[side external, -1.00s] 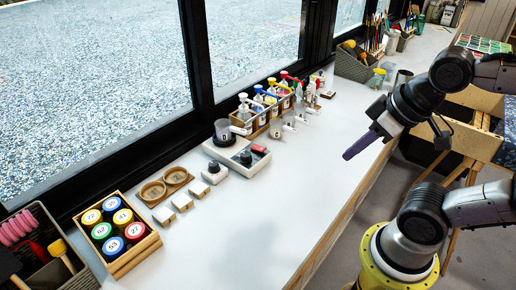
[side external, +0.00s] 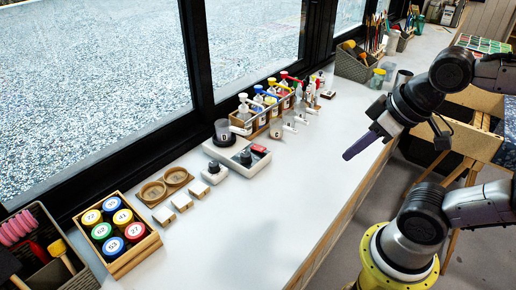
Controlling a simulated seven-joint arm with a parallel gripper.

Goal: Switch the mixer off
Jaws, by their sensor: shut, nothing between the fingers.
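The mixer (side external: 241,164) is a pale box on the white bench, near the window. It has a clear cup with a dark rim (side external: 222,131) on its back left, a dark knob (side external: 246,157) on top and a red and black switch (side external: 259,150) at its right end. The switch is too small to tell its position. My gripper (side external: 347,156) is shut and empty, with purplish fingers pointing down and left. It hangs over the right side of the bench, well apart from the mixer.
A small box with a black knob (side external: 214,172) stands in front of the mixer. A wooden rack of pump bottles (side external: 262,121) is behind it to the right. A wooden box of numbered jars (side external: 131,258) is at the front left. The bench (side external: 290,205) between mixer and gripper is clear.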

